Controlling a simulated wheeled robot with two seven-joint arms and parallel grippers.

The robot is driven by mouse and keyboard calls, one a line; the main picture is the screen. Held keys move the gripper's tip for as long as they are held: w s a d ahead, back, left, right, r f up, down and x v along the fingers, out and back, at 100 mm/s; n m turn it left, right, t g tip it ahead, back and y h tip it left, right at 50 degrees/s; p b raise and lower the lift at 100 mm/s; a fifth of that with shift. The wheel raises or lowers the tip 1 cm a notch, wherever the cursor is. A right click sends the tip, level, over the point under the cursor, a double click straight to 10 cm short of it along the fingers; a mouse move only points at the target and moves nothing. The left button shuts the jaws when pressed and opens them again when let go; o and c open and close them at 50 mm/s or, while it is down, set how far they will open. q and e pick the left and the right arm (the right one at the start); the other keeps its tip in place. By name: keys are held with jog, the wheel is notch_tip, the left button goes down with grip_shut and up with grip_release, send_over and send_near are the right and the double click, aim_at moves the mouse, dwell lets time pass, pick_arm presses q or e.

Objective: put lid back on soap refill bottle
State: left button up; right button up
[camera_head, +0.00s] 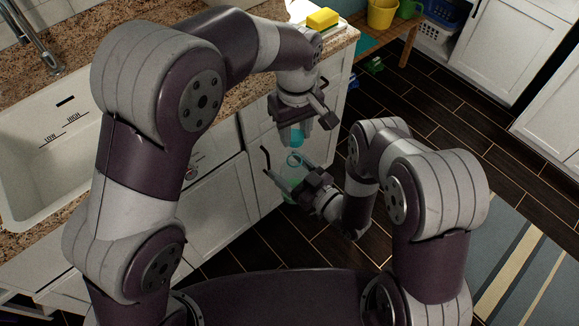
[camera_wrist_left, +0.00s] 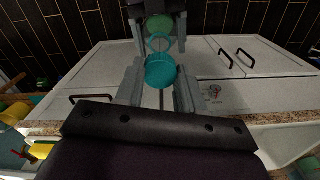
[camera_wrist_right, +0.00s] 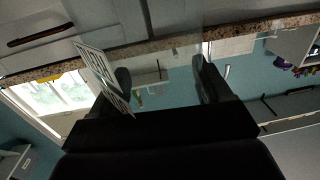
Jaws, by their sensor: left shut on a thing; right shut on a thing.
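The teal lid (camera_head: 297,135) is between the fingers of my left gripper (camera_head: 298,128), which is shut on it and points down. In the left wrist view the lid (camera_wrist_left: 160,72) is a round teal cap between both fingers. The soap refill bottle (camera_head: 291,182) is translucent green with a ring-like open neck. My right gripper (camera_head: 289,176) comes from the right and is shut on it. The neck is just below the lid, with a small gap showing. In the left wrist view the bottle (camera_wrist_left: 160,23) shows beyond the lid. The bottle is hard to make out in the right wrist view.
A yellow sponge (camera_head: 322,18) lies at the counter's end. Dark floor (camera_head: 440,130) and a striped rug (camera_head: 510,260) are at right.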

aim_at(294, 176)
pick_arm(q)
jog(key=shift+f, duration=2.05)
jog(key=shift+f, duration=0.85)
jog(key=shift+f, duration=0.55)
